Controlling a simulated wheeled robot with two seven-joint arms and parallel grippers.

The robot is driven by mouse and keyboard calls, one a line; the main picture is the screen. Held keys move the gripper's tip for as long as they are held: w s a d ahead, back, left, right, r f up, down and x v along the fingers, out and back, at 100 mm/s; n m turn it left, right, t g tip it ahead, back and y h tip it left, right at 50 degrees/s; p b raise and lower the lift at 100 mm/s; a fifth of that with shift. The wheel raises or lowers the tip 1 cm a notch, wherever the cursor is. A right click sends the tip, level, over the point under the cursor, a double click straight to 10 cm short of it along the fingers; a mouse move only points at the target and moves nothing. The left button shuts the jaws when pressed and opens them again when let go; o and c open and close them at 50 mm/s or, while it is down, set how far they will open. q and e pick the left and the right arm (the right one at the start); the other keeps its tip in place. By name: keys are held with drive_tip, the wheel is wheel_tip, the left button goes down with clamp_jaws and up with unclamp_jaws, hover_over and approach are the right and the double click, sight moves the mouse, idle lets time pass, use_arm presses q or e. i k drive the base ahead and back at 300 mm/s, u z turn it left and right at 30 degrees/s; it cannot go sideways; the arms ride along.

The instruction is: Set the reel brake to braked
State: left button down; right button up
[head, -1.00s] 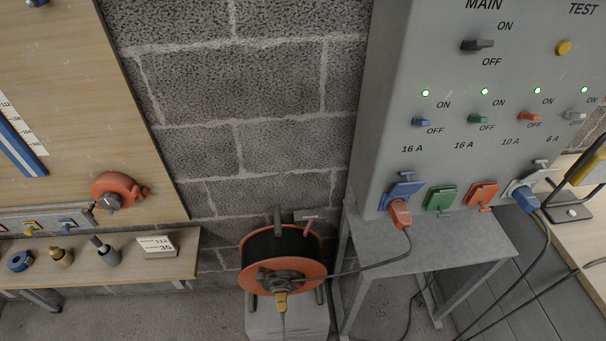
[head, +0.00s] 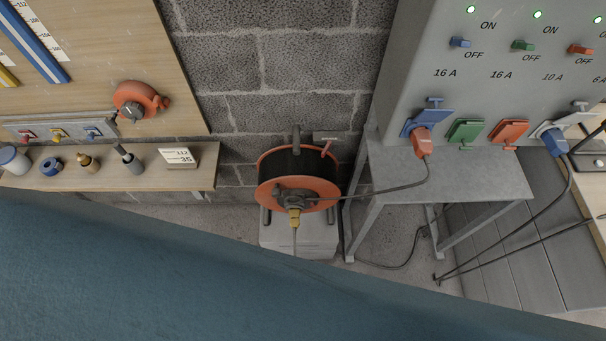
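The conduit reel (head: 298,182) stands on a grey base against the block wall, with orange flanges and dark cable wound on it. A small red-orange lever (head: 326,148) stands tilted at the reel's upper right, beside a small label plate (head: 327,137) too small to read; I take it for the brake. Its setting cannot be told. A yellow connector (head: 294,217) hangs at the reel's hub. Neither of my grippers is in view.
A grey panel (head: 400,72) with switches and sockets stands right, above a metal stand (head: 447,185). An orange plug's cable runs to the reel. A wooden shelf (head: 110,180) with small parts is at left. A large blue surface (head: 150,280) fills the lower foreground.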

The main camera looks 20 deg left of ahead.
sight(328, 142)
drive_tip(key=k, duration=0.5)
drive_tip(key=z, duration=1.3)
drive_tip(key=i, duration=1.1)
drive_tip(key=u, duration=1.9)
